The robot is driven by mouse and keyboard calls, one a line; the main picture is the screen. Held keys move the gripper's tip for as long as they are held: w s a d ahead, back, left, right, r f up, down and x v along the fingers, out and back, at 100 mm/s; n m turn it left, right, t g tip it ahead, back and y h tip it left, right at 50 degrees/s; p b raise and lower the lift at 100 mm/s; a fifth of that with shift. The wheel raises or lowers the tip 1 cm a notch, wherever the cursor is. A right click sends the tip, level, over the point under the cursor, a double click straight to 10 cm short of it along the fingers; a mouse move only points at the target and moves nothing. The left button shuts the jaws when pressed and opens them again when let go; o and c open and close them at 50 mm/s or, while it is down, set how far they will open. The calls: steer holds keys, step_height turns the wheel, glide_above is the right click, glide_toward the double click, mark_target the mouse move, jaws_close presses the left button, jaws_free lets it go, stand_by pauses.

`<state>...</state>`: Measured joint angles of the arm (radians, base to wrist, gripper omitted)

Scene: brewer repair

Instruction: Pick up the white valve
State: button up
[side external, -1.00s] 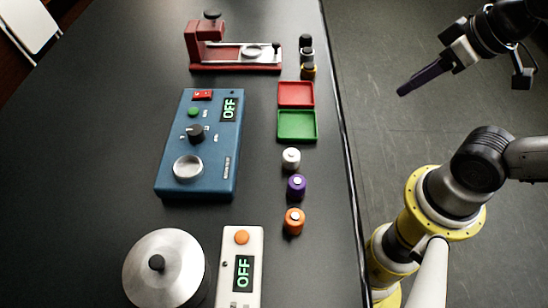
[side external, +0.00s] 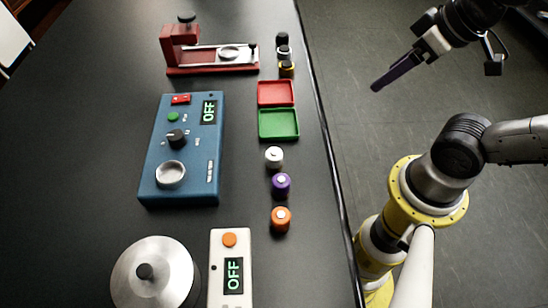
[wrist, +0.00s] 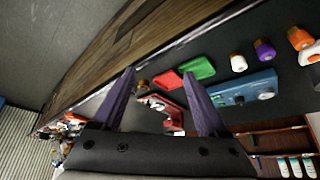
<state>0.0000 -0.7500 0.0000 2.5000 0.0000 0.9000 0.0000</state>
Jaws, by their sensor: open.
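The white valve (side external: 274,158) is a small white cylinder with a round top. It stands upright on the black table near its right edge, in a column above the purple and orange valves. It also shows in the wrist view (wrist: 238,63), at the upper right. My gripper (side external: 376,87) has dark purple fingers and hangs beyond the table's right edge, well apart from the white valve. In the wrist view my gripper (wrist: 158,70) is open, with its fingers spread and nothing held between them.
A purple valve (side external: 281,185) and an orange valve (side external: 281,220) stand near the white one. A green tray (side external: 278,125) and a red tray (side external: 276,94) lie above it. A blue OFF-display box (side external: 193,145) is to its left.

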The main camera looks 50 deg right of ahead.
step_height(320, 180, up, 4)
steer(key=w+a+m+g, duration=0.1)
steer(key=w+m, duration=0.1)
steer(key=m, duration=0.8)
steer(key=m+g, duration=0.5)
glide_above(274, 153)
step_height(274, 153, down, 3)
step_height(274, 153, down, 13)
steer(key=shift+r, duration=0.1)
jaws_close()
